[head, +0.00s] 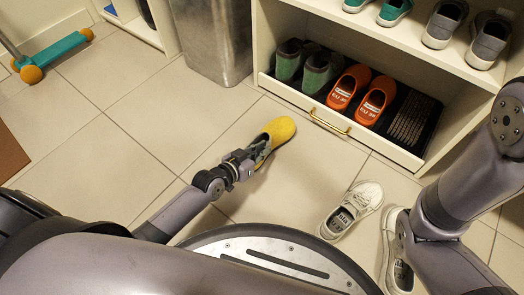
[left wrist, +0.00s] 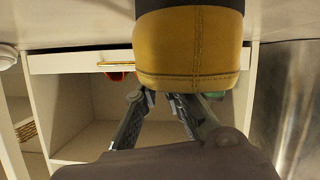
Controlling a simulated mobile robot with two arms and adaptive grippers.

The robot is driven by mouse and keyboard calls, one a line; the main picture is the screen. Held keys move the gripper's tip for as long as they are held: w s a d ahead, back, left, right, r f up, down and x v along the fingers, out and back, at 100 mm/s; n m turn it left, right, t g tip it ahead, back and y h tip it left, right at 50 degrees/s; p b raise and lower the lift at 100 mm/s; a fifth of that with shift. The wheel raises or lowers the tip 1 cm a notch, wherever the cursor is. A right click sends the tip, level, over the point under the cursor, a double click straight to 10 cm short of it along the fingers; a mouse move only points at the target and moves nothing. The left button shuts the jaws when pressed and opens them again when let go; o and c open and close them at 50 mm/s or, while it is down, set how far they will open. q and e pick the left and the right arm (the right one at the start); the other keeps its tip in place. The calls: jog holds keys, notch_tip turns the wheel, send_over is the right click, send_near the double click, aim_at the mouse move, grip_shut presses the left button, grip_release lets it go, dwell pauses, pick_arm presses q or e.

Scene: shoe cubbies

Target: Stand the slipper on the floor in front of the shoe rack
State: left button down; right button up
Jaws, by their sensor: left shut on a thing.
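A yellow slipper (head: 279,131) is in my left gripper (head: 262,150), in front of the lower left part of the white shoe rack (head: 436,78). The gripper is shut on the slipper's near end, and the toe points away toward the rack. In the left wrist view the yellow slipper (left wrist: 190,50) fills the top middle, with the gripper fingers (left wrist: 160,105) at its edge. I cannot tell whether the sole touches the floor. My right arm shows at the right, but its gripper is out of view.
Green-grey and orange shoes (head: 360,95) stand in the rack's low pull-out tray with a brass handle (head: 329,121). White sneakers (head: 350,207) lie on the floor nearer me. A metal bin (head: 212,40) stands left of the rack.

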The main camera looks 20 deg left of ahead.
pick_arm(q)
jog(key=shift+f, duration=0.15)
jog(key=c, duration=1.7)
grip_release()
jog(key=shift+s+r, duration=0.1)
jog(key=shift+r, duration=0.2)
jog(key=p+v, duration=0.7)
jog(key=v, duration=0.4)
jog(key=shift+s+a, duration=0.25)
jog(key=shift+s, duration=0.05)
jog(key=shift+r, duration=0.2)
